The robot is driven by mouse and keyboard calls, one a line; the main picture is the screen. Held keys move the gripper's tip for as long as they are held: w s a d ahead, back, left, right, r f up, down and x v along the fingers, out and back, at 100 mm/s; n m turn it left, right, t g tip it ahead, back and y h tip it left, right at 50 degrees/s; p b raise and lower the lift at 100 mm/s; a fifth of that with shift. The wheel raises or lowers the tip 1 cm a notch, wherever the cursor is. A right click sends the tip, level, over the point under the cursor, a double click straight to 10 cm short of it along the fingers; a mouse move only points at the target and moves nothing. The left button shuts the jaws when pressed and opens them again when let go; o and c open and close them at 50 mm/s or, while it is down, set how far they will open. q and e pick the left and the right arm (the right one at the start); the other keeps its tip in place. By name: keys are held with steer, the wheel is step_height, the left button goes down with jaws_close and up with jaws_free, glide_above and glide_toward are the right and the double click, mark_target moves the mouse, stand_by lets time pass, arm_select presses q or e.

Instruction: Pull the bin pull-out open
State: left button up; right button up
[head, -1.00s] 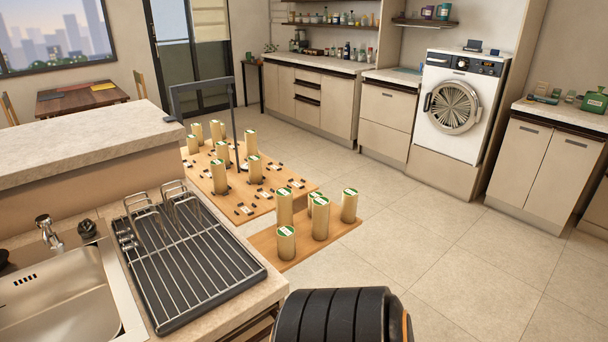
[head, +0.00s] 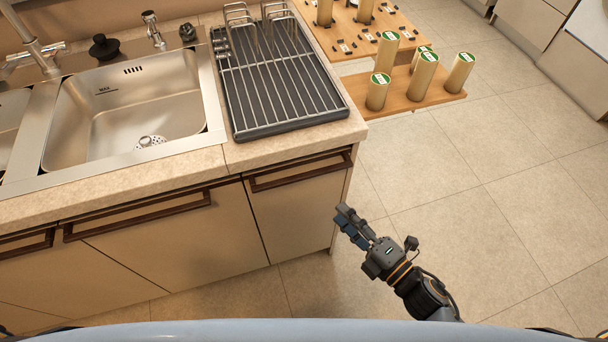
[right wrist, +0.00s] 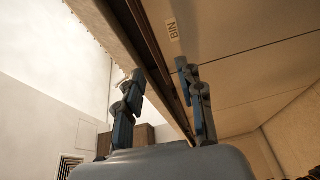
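The bin pull-out (right wrist: 235,65) is a beige front with a small BIN label (right wrist: 173,29) in the right wrist view. A dark handle rail (right wrist: 158,62) runs along it. The label is too small to find in the head view, where the nearest front (head: 305,208), under the drying rack, looks shut and has a brown bar handle (head: 300,172). My right gripper (head: 346,222) is to the right of that front and apart from its handle. Its two fingers (right wrist: 163,92) are spread and empty, with the rail showing between them. My left gripper is not in view.
The counter holds a sink (head: 135,105) and a black drying rack (head: 277,85). Other fronts with bar handles (head: 137,215) are to the left. Wooden boards (head: 425,95) with several upright cylinders stand beyond the counter's right end. The tiled floor (head: 480,230) at right is clear.

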mark_target(305, 179)
steer(key=shift+n, duration=0.3)
steer(key=x, duration=0.4)
steer(key=r+p+x, duration=0.1)
steer(key=x, duration=0.3)
steer(key=p+x, duration=0.1)
steer(key=x, duration=0.4)
steer(key=shift+s+a+r, duration=0.25)
steer(key=shift+a+r, duration=0.05)
steer(key=shift+r, duration=0.05)
steer(key=shift+w+a, duration=0.3)
steer(key=shift+w, duration=0.05)
jaws_close()
